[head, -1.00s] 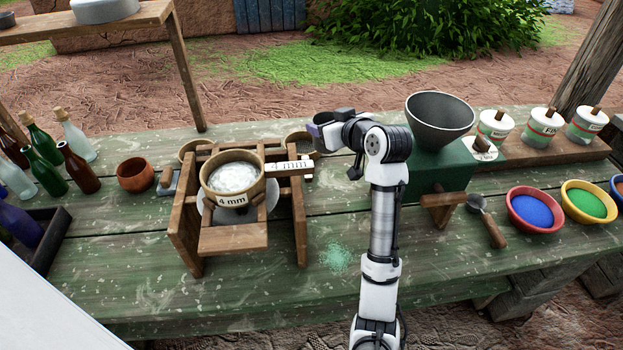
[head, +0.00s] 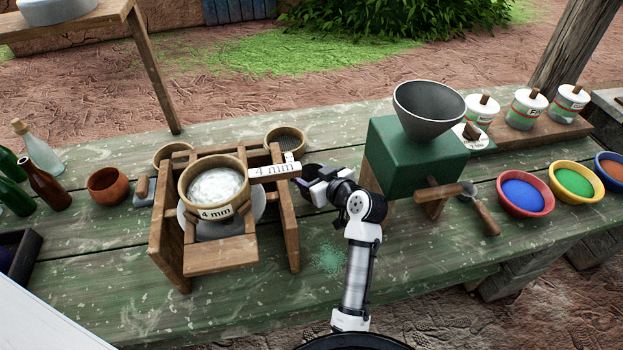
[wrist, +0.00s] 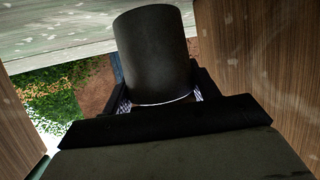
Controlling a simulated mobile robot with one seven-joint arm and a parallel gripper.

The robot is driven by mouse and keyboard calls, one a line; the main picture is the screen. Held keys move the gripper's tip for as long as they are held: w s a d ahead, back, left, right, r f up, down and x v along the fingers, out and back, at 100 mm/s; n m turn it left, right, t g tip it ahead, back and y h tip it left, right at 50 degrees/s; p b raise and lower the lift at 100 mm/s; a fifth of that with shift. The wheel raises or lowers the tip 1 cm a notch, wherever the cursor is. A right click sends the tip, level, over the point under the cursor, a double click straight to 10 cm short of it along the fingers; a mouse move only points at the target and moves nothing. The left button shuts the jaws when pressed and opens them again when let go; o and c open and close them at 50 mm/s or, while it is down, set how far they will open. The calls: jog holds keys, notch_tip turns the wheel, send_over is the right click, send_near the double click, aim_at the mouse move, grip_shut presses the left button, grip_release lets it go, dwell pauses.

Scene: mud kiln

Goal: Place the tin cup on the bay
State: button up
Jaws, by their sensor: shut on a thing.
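The tin cup (wrist: 155,52) is a dark grey cylinder. In the wrist view it sits between the two fingers of my gripper (wrist: 160,95), which is shut on it. In the head view my gripper (head: 318,186) is low over the table, between the wooden sieve stand (head: 292,225) and the green mill (head: 400,160). The cup is largely hidden there by the gripper and wrist. I cannot make out which spot is the bay, or whether the cup touches anything below it.
Wooden panels (wrist: 262,65) stand close on both sides in the wrist view. A sieve labelled 4 mm (head: 215,188) rests on the stand. A scoop (head: 484,212) and colour bowls (head: 525,195) lie right of the mill. Green powder (head: 328,258) marks the table in front.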

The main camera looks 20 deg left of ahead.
notch_tip(320, 180, down, 2)
jog(key=shift+f+b, duration=0.1)
jog(key=shift+b, duration=0.2)
jog(key=shift+w+a+f, duration=0.1)
jog(key=shift+a+f, duration=0.05)
jog(key=o, duration=1)
jog(key=shift+o, duration=0.2)
